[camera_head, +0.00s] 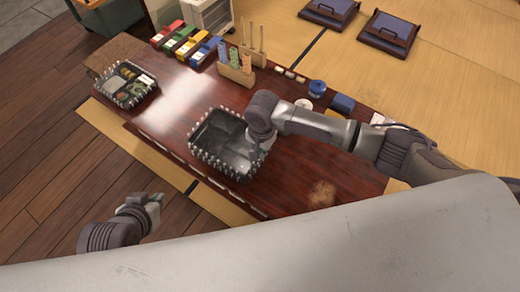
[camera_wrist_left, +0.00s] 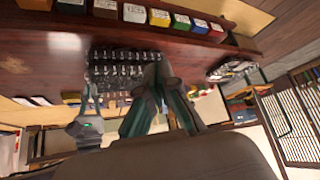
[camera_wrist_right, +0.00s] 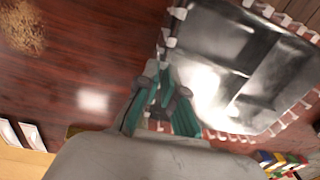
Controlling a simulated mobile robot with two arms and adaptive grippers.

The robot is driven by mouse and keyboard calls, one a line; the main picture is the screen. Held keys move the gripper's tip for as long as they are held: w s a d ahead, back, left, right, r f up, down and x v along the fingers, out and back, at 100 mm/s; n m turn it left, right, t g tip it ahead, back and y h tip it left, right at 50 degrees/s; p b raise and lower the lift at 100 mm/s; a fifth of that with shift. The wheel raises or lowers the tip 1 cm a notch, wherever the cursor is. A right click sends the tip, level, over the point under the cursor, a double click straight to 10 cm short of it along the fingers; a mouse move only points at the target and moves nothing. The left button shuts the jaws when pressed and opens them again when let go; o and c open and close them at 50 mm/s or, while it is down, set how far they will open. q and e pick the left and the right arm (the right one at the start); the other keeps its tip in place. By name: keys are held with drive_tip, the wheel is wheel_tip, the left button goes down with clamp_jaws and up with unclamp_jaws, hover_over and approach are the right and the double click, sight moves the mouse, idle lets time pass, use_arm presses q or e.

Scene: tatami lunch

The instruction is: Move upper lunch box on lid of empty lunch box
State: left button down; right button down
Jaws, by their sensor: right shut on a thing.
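A black lunch box (camera_head: 213,165) with empty compartments and pale knobs around its rim is at the middle of the low table. My right gripper (camera_head: 264,141) is shut on its right side wall; the compartments also show in the right wrist view (camera_wrist_right: 230,50). I cannot tell whether the box rests on the table or is slightly raised. A filled lunch box (camera_head: 128,88) with food stands at the table's far left end. My left gripper (camera_head: 154,203) is empty in front of the table, its fingers together in the left wrist view (camera_wrist_left: 158,75). No separate lid is clearly visible.
The dark wooden table (camera_head: 180,105) has free room between the two boxes. Coloured boxes (camera_head: 188,40) and a wooden holder (camera_head: 237,72) with sticks and rolls line its back edge. A blue round container (camera_head: 317,88) stands behind my right arm.

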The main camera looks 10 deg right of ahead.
use_arm(q)
drive_tip(key=shift+s, duration=0.1)
drive_tip(key=shift+s+a+f, duration=0.1)
drive_tip(key=shift+s+f, duration=0.05)
drive_tip(key=shift+s, duration=0.05)
drive_tip(key=shift+s, duration=0.1)
use_arm(e)
drive_tip(key=shift+f, duration=0.1)
use_arm(q)
drive_tip(key=shift+s+a+f+g, duration=0.15)
drive_tip(key=shift+s+g, duration=0.05)
drive_tip(key=shift+g, duration=0.2)
drive_tip(key=shift+s+a+f+g+y+p, duration=0.15)
drive_tip(key=shift+s+g, duration=0.1)
drive_tip(key=shift+s, duration=0.2)
drive_tip(key=shift+s+a+f+g+y+p, duration=0.15)
drive_tip(key=shift+s+g, duration=0.1)
drive_tip(key=shift+s, duration=0.2)
use_arm(e)
drive_tip(key=shift+f, duration=0.25)
